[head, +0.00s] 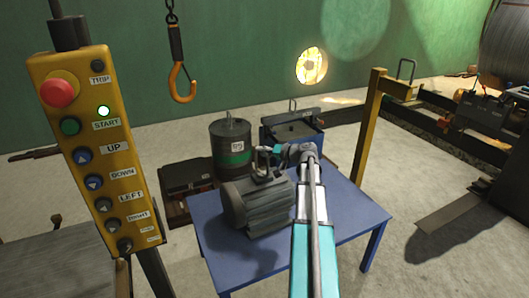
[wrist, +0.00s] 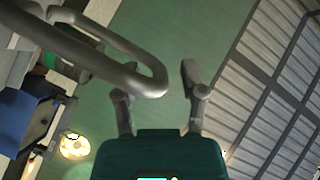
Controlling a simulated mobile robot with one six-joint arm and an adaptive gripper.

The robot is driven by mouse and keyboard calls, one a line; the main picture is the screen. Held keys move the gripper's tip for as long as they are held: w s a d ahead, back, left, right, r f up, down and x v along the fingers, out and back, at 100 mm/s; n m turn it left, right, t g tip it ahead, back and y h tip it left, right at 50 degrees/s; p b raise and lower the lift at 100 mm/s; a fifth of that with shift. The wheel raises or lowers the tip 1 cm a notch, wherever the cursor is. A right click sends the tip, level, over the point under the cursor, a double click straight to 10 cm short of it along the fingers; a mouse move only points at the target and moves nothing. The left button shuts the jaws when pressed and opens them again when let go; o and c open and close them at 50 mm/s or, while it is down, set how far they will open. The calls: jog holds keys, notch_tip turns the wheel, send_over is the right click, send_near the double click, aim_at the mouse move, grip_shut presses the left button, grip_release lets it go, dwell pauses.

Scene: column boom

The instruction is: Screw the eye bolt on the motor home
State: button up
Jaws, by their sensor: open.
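The grey motor (head: 258,207) lies on the blue table (head: 340,215). The eye bolt (head: 256,160) shows as a dark ring standing on top of the motor, partly mixed with my gripper (head: 266,150) in the head view. In the wrist view the eye bolt (wrist: 110,48) is a large grey loop coming in from the upper left. Its rounded end lies between the two fingers of my gripper (wrist: 155,85) in the picture. The fingers are apart and open. I cannot tell whether they touch the loop. The bolt's thread is hidden.
An orange crane hook (head: 181,84) hangs above the back left. A yellow control pendant (head: 95,150) stands at the left. A dark drum (head: 231,148) and a blue box (head: 292,132) stand behind the table. A yellow post (head: 368,125) rises at the right.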

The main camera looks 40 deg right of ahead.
grip_shut()
jog(key=shift+s+a+m+h, duration=0.1)
jog(key=shift+m+h, duration=0.2)
jog(key=shift+h, duration=0.1)
jog(key=shift+a+m+t+h, duration=0.1)
jog(key=shift+m+t+h, duration=0.5)
jog(key=shift+h, duration=0.4)
jog(key=shift+m+h, duration=1.1)
jog(key=shift+h, duration=0.3)
jog(key=shift+d, duration=0.2)
